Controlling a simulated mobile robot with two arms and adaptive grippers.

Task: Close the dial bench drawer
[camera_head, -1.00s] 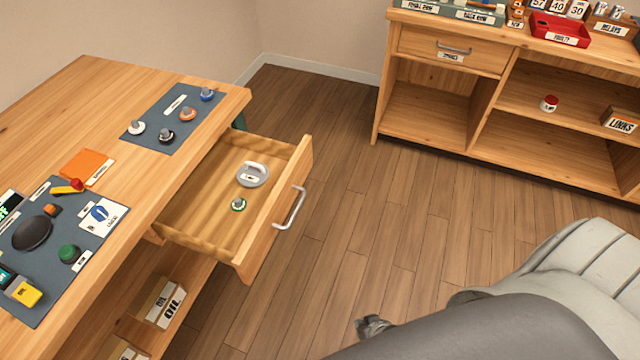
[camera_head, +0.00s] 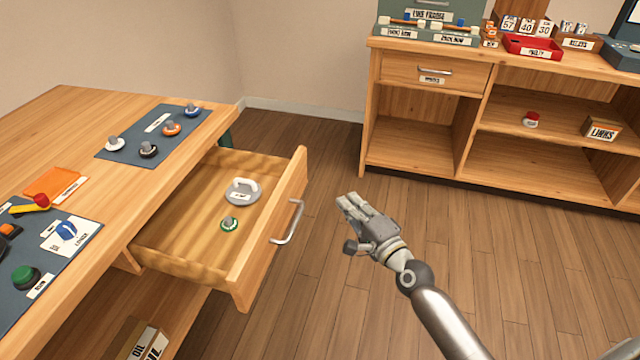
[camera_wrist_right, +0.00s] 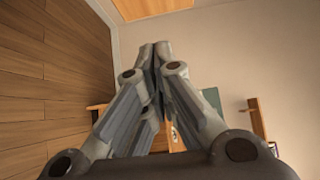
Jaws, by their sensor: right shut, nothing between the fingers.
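The dial bench drawer (camera_head: 200,235) stands pulled out of the wooden bench (camera_head: 95,125) at the left. Its front carries a silver bar handle (camera_head: 289,222). Inside lie a grey round piece with a handle (camera_head: 242,191) and a small green-rimmed knob (camera_head: 229,224). My right gripper (camera_head: 350,218) is in the air to the right of the drawer front, apart from the handle. In the right wrist view its fingers (camera_wrist_right: 155,52) are together with nothing between them. My left gripper is out of view.
Dials (camera_head: 172,129) sit on a blue mat on the bench top. A box marked OIL (camera_head: 148,343) is on the shelf below the drawer. A second wooden cabinet (camera_head: 430,105) with shelves stands at the back right. The floor (camera_head: 480,260) between is clear.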

